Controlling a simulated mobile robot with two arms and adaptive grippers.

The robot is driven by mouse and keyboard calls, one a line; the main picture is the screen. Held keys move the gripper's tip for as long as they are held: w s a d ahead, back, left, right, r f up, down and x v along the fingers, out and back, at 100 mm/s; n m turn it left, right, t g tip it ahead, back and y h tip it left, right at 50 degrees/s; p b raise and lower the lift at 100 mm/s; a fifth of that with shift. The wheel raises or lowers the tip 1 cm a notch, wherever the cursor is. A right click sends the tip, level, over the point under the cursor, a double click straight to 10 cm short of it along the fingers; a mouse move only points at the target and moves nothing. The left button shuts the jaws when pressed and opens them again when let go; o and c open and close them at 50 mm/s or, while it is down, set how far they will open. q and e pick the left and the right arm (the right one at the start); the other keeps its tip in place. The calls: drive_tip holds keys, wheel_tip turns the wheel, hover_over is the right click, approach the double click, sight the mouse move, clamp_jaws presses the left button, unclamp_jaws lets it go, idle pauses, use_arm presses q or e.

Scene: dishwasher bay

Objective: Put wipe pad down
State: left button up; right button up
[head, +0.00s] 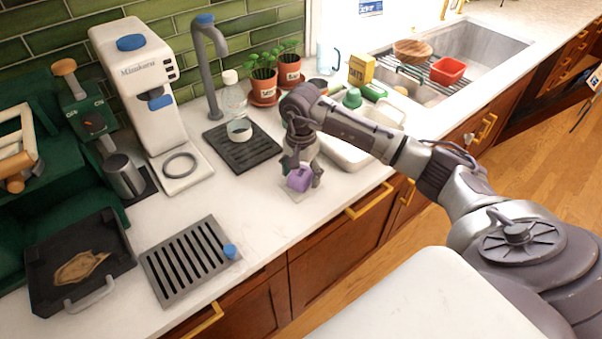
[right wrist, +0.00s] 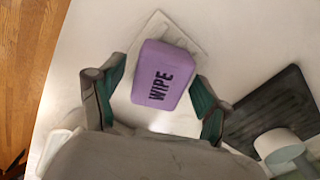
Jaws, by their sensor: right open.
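The purple wipe pad (right wrist: 163,76), marked WIPE, lies on a pale flat mat (right wrist: 193,46) on the white counter. It also shows in the head view (head: 299,179), partly covered by my gripper. My right gripper (head: 302,181) points down over the pad. In the right wrist view its two green-padded fingers (right wrist: 160,92) stand open on either side of the pad, with a gap visible at each side. My left gripper is not in view.
A slotted grey tray (head: 188,262) lies at front left. A white dish tray (head: 345,153) is close at the right. The counter's front edge is near.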

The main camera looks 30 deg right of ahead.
sight(301, 173)
drive_tip(key=shift+r, duration=0.55)
wheel_tip(301, 173, up, 11)
drive_tip(key=b, duration=0.3)
drive_tip(key=shift+r, duration=0.15)
